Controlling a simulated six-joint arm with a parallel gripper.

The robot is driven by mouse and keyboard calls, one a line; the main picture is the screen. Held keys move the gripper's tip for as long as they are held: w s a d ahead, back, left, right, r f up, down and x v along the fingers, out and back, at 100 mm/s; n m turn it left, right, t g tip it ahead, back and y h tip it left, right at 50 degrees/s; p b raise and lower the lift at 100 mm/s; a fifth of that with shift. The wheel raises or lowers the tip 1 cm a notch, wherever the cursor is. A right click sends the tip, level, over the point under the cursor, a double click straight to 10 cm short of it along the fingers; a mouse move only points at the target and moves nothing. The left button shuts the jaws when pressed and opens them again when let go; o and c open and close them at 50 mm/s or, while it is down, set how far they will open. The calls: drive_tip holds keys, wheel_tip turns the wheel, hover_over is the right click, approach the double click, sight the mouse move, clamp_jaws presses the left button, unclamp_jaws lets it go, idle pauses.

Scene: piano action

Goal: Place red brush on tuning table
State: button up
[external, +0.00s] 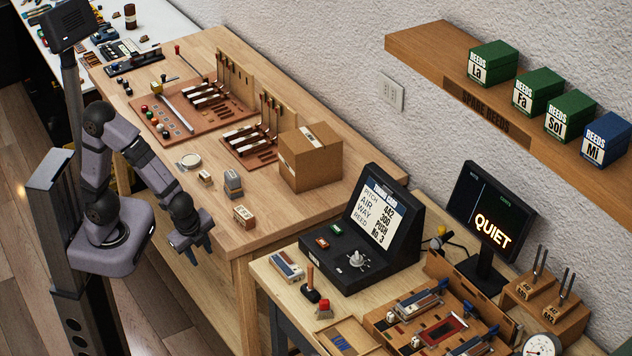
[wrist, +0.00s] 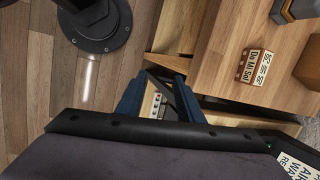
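No brush can be told for certain. My gripper (external: 193,256) hangs beside the workbench's front edge, left of the near table and apart from both.
The long workbench (external: 310,205) bears tool boards, a cardboard box (external: 310,157) and a lettered block (external: 243,215), also in the wrist view (wrist: 255,66). The console (external: 362,232) and monitor (external: 490,220) rise behind the near table's front. Wooden floor (wrist: 30,70) lies left.

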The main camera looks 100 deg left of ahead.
drive_tip(key=s+d+n+h, duration=0.3)
drive_tip(key=s+d+n, duration=0.1)
drive_tip(key=n, duration=0.3)
drive_tip(key=shift+d+h, duration=0.4)
drive_tip(key=shift+r, duration=0.1)
wheel_tip(320, 180, up, 4)
drive_tip(key=p, duration=0.4)
drive_tip(key=shift+c, duration=0.7)
idle(1.7)
